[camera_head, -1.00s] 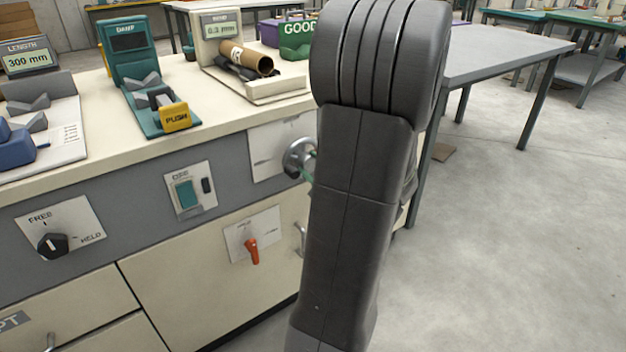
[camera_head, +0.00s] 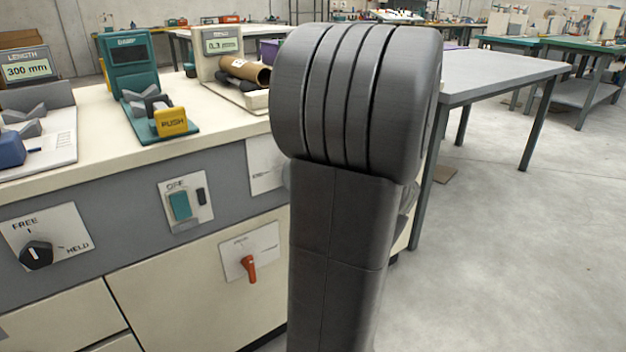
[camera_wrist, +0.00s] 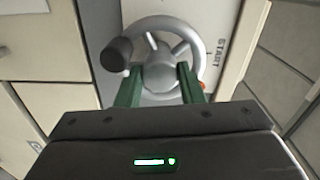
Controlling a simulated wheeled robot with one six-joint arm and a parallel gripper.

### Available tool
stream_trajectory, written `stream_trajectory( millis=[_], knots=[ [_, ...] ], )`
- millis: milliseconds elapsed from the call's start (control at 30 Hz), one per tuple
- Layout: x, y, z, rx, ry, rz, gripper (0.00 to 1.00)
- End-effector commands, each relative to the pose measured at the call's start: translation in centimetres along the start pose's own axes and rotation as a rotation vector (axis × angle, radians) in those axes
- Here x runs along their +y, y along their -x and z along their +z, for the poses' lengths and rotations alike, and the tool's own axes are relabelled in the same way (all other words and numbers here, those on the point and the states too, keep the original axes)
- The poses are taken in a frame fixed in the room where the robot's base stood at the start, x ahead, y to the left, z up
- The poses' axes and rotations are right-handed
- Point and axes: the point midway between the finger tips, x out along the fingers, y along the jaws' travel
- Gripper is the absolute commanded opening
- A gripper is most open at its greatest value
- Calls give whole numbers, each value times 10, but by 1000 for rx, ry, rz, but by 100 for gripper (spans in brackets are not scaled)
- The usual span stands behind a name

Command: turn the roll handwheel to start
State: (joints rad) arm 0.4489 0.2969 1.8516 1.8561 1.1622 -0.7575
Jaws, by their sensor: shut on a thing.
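The roll handwheel (camera_wrist: 160,73) is a silver spoked wheel with a dark round crank knob (camera_wrist: 117,54) at its upper left in the wrist view. A START label (camera_wrist: 217,50) is printed on the plate to its right, with a short mark beside the rim. My gripper (camera_wrist: 158,80) has its two green fingers on either side of the wheel's hub and is shut on the wheel. The exact contact is hard to see. In the head view my arm hides nearly all of the wheel, and the gripper is not visible there.
A yellow PUSH block (camera_head: 171,122) and a brown tube (camera_head: 245,71) are on top. Open floor (camera_head: 510,240) lies to the right.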

Motion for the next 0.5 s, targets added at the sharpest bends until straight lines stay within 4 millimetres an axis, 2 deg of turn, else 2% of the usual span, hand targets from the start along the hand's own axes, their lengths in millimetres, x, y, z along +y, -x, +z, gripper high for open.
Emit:
stream_trajectory(
  millis=[500],
  knots=[
    [2,0,0,-1,401,2,12]
  ],
)
